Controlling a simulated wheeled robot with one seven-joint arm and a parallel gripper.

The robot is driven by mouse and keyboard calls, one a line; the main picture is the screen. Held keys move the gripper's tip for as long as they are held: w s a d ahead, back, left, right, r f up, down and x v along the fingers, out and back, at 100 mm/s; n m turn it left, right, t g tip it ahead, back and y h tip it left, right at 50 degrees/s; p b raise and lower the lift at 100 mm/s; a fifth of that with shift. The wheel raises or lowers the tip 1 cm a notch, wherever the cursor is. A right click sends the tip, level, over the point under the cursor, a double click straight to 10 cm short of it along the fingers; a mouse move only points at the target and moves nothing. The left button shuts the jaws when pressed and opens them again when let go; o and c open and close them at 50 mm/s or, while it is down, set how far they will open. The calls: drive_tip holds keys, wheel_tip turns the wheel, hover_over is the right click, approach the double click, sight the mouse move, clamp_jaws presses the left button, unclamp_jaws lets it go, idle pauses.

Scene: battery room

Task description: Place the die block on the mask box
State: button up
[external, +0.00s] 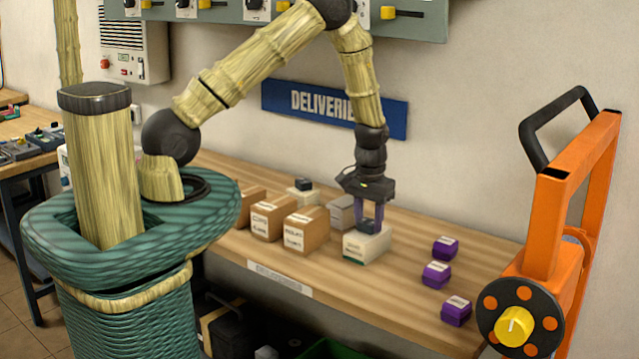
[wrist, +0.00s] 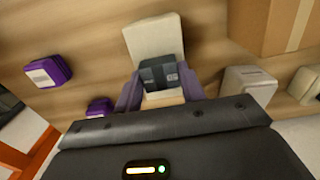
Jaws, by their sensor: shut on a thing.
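My gripper (external: 369,226) points down over the cream mask box (external: 366,246) on the wooden bench. It also shows in the wrist view (wrist: 162,92), its purple fingers closed on the sides of a small dark block with a pale printed label, which I take as the die block (wrist: 158,74). The cream box (wrist: 152,37) lies beneath the block in the wrist view. In the external view the fingers reach down to the box's top, and they largely hide the block. I cannot tell whether the block touches the box.
Cardboard boxes (external: 306,231) and a grey-white box (external: 341,212) stand left of the cream box. Behind them a pale box carries another dark block (external: 303,184). Several purple boxes (external: 436,273) stand to the right, before an orange frame (external: 545,220). Bench between is clear.

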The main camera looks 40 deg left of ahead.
sight(368, 221)
drive_tip(key=shift+f, duration=0.15)
drive_tip(key=o, duration=1.2)
drive_tip(key=shift+c, duration=0.2)
wheel_tip(368, 221, up, 12)
drive_tip(key=b, duration=0.2)
drive_tip(key=shift+r, duration=0.2)
drive_tip(key=shift+a, duration=0.1)
